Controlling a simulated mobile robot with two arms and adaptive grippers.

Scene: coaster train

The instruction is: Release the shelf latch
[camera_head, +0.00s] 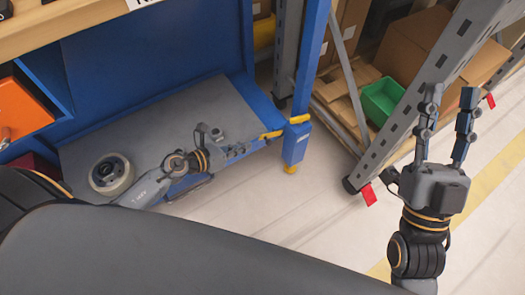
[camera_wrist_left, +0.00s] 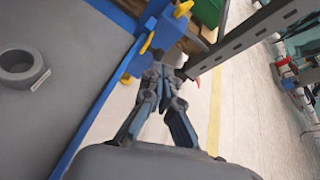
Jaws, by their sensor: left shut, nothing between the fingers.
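The grey shelf (camera_head: 120,140) is the lower board of a blue workbench; it also shows in the left wrist view (camera_wrist_left: 60,110). A yellow lever (camera_head: 271,134), which looks like the shelf latch, sits at the shelf's right corner beside the blue post (camera_head: 296,145). In the left wrist view the yellow lever (camera_wrist_left: 148,43) lies just beyond the fingertips. My left gripper (camera_head: 240,150) is shut and empty, low at the shelf's front edge, just left of the lever. Contact cannot be told. My right gripper (camera_head: 449,95) is open and empty, raised at the right.
A round grey roll (camera_head: 111,173) rests on the shelf; it also shows in the left wrist view (camera_wrist_left: 20,67). A grey rack (camera_head: 415,100) with cardboard boxes (camera_head: 410,45) and a green bin (camera_head: 381,100) stands right of the post. The floor between is clear.

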